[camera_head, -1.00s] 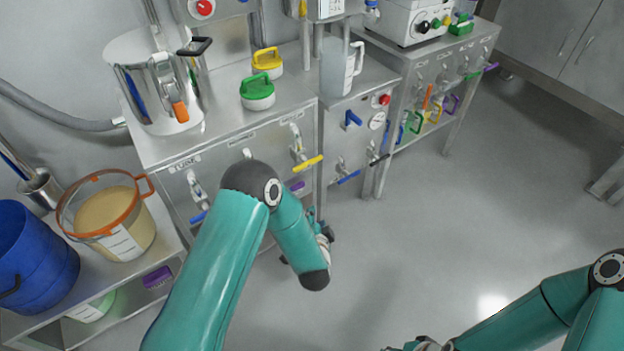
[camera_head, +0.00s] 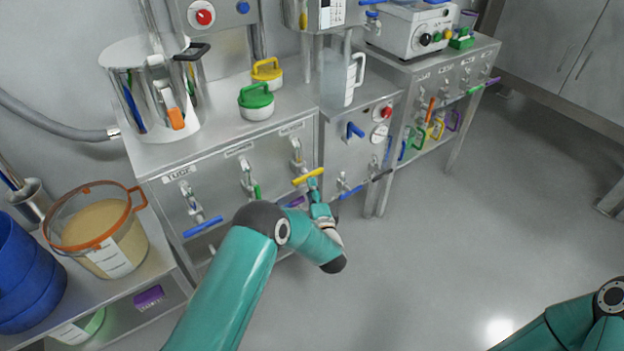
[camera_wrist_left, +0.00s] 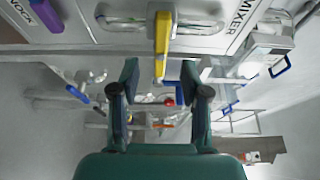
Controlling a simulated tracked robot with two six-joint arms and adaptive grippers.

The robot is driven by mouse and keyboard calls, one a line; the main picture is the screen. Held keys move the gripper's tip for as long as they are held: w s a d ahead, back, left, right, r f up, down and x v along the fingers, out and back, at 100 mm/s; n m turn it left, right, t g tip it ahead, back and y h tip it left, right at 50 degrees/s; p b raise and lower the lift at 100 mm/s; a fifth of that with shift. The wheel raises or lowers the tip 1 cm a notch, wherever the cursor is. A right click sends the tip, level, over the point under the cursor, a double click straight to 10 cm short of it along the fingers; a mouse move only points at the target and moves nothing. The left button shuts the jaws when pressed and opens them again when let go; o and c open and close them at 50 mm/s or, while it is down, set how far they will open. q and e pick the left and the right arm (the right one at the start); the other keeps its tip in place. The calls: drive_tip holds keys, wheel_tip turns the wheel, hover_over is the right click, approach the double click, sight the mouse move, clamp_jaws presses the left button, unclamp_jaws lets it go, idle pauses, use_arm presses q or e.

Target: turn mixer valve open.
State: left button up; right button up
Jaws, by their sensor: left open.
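A valve with a yellow lever (camera_head: 307,176) is on the front of the steel cabinet, below its right-hand label. In the left wrist view the yellow lever (camera_wrist_left: 162,40) points down the picture from a steel pipe, and a label reading MIXER (camera_wrist_left: 240,20) is to its right. My left gripper (camera_head: 314,186) is just below the lever's free end. In the left wrist view its fingers (camera_wrist_left: 160,82) are apart, with the lever's tip between them in the picture; I cannot tell whether they touch it. My right gripper is out of view.
A purple handle (camera_wrist_left: 40,14) is close by in the left wrist view. A blue lever (camera_head: 203,226) and a green lever (camera_head: 257,191) are farther left on the cabinet. Another blue lever (camera_head: 351,192) is to the right. The floor (camera_head: 440,260) is clear.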

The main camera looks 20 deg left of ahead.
sight(308, 174)
use_arm(q)
drive_tip(key=shift+b+x, duration=0.35)
drive_tip(key=shift+x, duration=2.75)
